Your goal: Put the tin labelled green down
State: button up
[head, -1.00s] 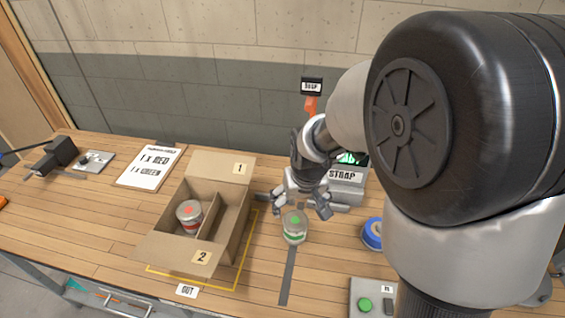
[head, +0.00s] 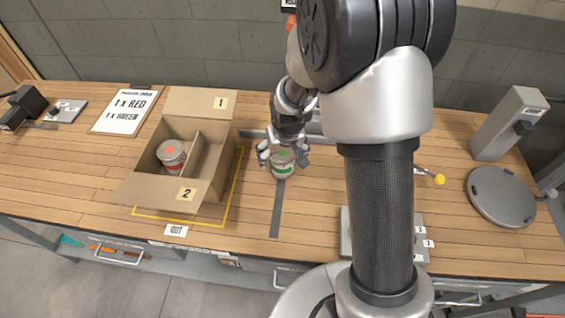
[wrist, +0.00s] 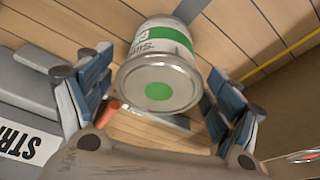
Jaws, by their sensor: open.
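The green tin (head: 283,168) stands upright on the bench at the far end of a dark strip, right of the cardboard box. It has a pale lid with a green dot and a green-and-white label, seen close in the wrist view (wrist: 160,88). My gripper (head: 283,158) is over the tin with its fingers on either side of it. In the wrist view my gripper (wrist: 150,100) is open, with visible gaps between the fingers and the tin. Part of the tin is hidden behind the fingers in the head view.
The open cardboard box (head: 215,163) has a divider; a red-dotted tin (head: 171,153) sits in its left compartment. A yellow outline (head: 233,195) surrounds the box. A clipboard (head: 126,110) lies at left. A round grey plate (head: 502,195) is at right. My arm hides the bench's middle right.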

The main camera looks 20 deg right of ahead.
jog(key=b+x, duration=0.1)
jog(key=x, duration=0.2)
jog(key=shift+f, duration=0.2)
jog(key=shift+r, duration=0.1)
jog(key=c, duration=1.5)
jog(key=shift+r, duration=0.15)
